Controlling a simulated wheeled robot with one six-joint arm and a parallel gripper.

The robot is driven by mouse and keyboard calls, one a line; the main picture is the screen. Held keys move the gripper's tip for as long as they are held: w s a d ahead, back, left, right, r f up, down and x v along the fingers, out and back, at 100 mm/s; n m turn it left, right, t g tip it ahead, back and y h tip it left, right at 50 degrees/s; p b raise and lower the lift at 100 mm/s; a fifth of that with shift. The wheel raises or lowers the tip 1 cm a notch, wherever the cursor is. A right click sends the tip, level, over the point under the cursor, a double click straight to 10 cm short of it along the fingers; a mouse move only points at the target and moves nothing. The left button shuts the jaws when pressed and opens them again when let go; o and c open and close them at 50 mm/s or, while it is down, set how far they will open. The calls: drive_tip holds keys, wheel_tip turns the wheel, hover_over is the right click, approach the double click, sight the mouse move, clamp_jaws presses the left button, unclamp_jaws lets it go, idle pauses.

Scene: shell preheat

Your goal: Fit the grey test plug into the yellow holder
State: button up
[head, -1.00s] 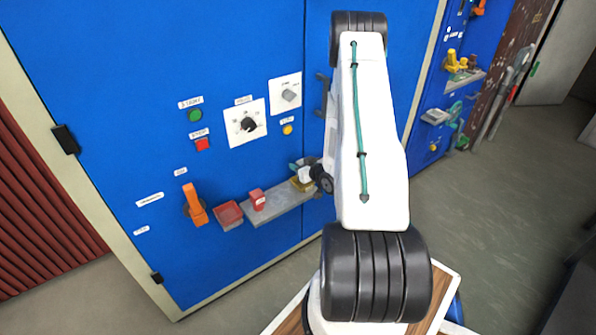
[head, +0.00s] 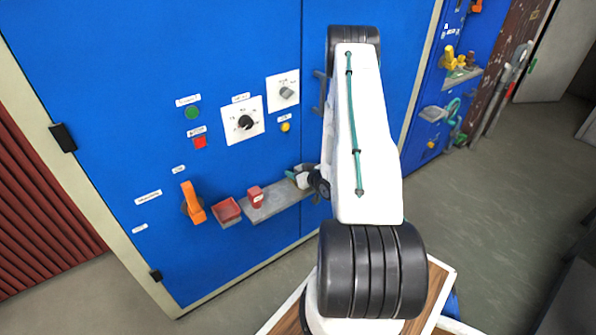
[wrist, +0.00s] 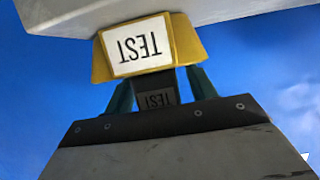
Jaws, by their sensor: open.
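In the wrist view the yellow holder (wrist: 187,40), with a white TEST label, is at the top centre, against a pale grey shelf. The dark grey test plug (wrist: 156,97), also marked TEST, is just below it in the picture. The plug's upper end meets the holder's edge; how deep it sits I cannot tell. Both labels appear upside down. My gripper (wrist: 160,88) is open, with one teal finger on each side of the plug. In the head view my gripper (head: 291,175) is at the right part of the shelf, and the holder is hard to make out there.
The grey shelf (head: 277,205) on the blue cabinet also carries a red block (head: 256,197). A red tray (head: 227,210) and an orange handle (head: 194,203) are to its left. A dial panel (head: 243,121) and buttons are above. Floor is clear at right.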

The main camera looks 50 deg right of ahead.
drive_tip(key=shift+r, duration=0.15)
drive_tip(key=shift+r, duration=0.3)
drive_tip(key=v, duration=1.2)
drive_tip(key=w+a+r+n+g, duration=0.1)
drive_tip(key=w+a+r+g, duration=0.25)
drive_tip(key=r, duration=0.55)
drive_tip(key=w+a+r+n+g, duration=0.1)
drive_tip(key=w+a+r+g, duration=0.3)
drive_tip(key=r, duration=0.6)
drive_tip(key=s+a+r+g, duration=0.1)
drive_tip(key=s+a+r, duration=0.3)
drive_tip(key=a+r, duration=0.75)
drive_tip(key=s+a+r+g+y, duration=0.1)
drive_tip(key=s+a+r+g, duration=0.1)
drive_tip(key=s+a, duration=0.6)
drive_tip(key=s+a+r+g+y, duration=0.2)
drive_tip(key=s+a+r, duration=0.3)
drive_tip(key=s+a, duration=0.4)
drive_tip(key=s, duration=0.2)
drive_tip(key=shift+s+a+n, duration=0.25)
drive_tip(key=shift+s+n, duration=0.05)
drive_tip(key=shift+n, duration=0.1)
drive_tip(key=shift+r, duration=0.1)
